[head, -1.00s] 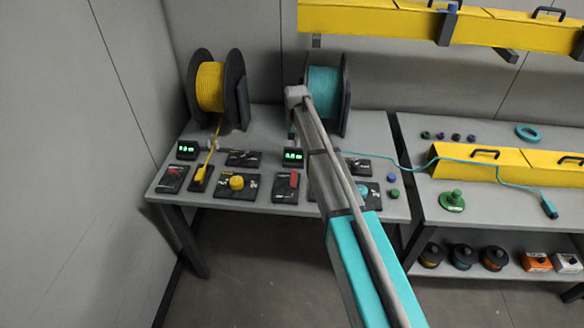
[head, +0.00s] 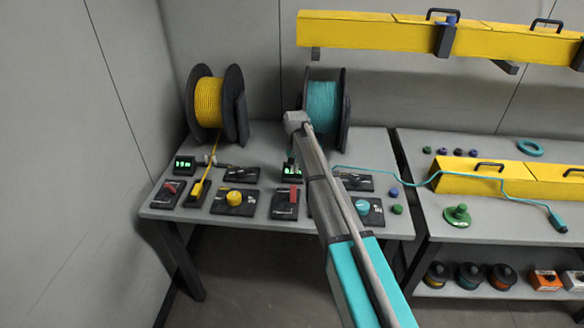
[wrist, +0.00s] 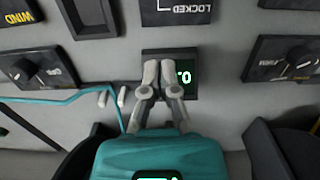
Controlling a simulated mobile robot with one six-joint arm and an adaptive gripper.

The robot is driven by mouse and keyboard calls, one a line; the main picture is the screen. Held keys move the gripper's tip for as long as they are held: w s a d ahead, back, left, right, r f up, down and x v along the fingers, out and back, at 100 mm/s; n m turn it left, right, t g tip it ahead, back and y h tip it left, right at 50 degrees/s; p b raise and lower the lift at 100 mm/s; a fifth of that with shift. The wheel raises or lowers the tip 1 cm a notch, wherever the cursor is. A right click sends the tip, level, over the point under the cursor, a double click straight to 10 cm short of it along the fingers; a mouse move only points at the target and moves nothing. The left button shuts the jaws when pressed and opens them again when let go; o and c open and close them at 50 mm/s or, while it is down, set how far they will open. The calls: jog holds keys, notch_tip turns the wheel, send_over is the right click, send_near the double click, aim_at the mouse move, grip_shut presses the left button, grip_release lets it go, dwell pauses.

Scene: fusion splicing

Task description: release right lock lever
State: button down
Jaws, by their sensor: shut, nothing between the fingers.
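The right lock lever's red handle (head: 291,194) stands on a black panel (head: 284,212) near the table's front edge, left of my arm in the head view. That panel, marked LOCKED (wrist: 188,8), is cut off at the top of the wrist view, with its handle out of frame. My gripper (wrist: 180,66) is shut and empty, its fingertips over the edge of the green-lit display (wrist: 185,78). In the head view my gripper (head: 291,164) shows small and dark by that display, behind the lever. I cannot tell whether it touches.
A teal spool (head: 323,105) and a yellow spool (head: 208,100) stand behind. A teal line (head: 398,184) runs right. A yellow knob (head: 234,198) and teal knob (head: 362,207) flank the lever. Another red lever (head: 170,189) is at left.

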aim_at(293, 194)
jog(key=shift+s+f+b, duration=0.1)
jog(key=shift+f+b, duration=2.5)
jog(key=shift+f, duration=0.25)
jog(key=s, duration=0.1)
jog(key=s+r+p, duration=0.1)
jog(key=shift+s+r+p, duration=0.3)
jog(key=shift+s, duration=0.05)
jog(key=shift+s+r, duration=0.15)
jog(key=shift+s, duration=0.4)
